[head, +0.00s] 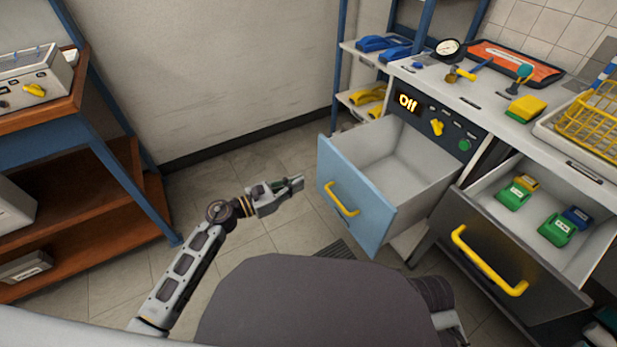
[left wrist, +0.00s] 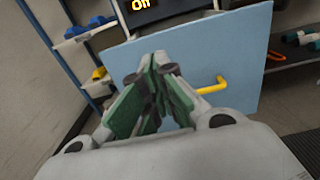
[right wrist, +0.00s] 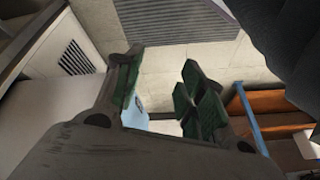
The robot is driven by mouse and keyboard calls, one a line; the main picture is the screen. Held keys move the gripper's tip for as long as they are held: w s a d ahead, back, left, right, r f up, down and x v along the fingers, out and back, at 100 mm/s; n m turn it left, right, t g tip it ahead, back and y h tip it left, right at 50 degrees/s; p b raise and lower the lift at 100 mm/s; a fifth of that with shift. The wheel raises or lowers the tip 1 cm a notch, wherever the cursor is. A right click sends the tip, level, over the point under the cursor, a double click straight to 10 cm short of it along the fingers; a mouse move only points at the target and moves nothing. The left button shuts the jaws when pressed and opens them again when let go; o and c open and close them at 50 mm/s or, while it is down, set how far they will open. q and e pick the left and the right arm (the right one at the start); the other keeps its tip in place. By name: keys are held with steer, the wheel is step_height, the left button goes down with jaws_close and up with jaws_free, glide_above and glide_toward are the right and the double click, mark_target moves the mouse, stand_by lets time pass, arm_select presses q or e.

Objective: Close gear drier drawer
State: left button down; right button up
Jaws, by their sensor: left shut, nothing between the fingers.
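The drier drawer (head: 352,190) has a light blue front with a yellow handle (head: 342,199) and is pulled out. Its grey inside looks empty. My left gripper (head: 293,184) is shut and empty, left of the blue front and apart from it in the head view. In the left wrist view, the shut fingers (left wrist: 155,75) point toward the blue front (left wrist: 235,55), with the handle (left wrist: 208,86) to their right. My right gripper (right wrist: 163,80) is open and empty in the right wrist view. A small light blue patch shows between its fingers.
A dark drawer (head: 510,255) with a yellow handle stands open at right, holding green, yellow and blue blocks. The panel above the blue drawer reads "Off" (head: 407,103). A wooden shelf unit (head: 95,205) stands at left. Floor left of the blue drawer is clear.

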arm_select(q)
steer(key=b, duration=0.2)
glide_toward(341, 164)
steer(key=x, duration=0.4)
steer(key=shift+d+r, duration=0.1)
steer(key=shift+d, duration=0.15)
steer(key=shift+w+d, duration=0.25)
steer(key=shift+d, duration=0.1)
steer(key=shift+x, duration=0.75)
steer(key=shift+w+d, duration=0.1)
steer(key=shift+w, duration=0.05)
arm_select(e)
steer(key=shift+t+y, duration=0.3)
steer(key=shift+y, duration=0.1)
steer(key=f, duration=0.3)
steer(key=a+f, duration=0.1)
steer(key=shift+w+a+f, duration=0.1)
steer(key=shift+w+f, duration=0.15)
steer(key=shift+f, duration=0.1)
steer(key=shift+r, duration=0.1)
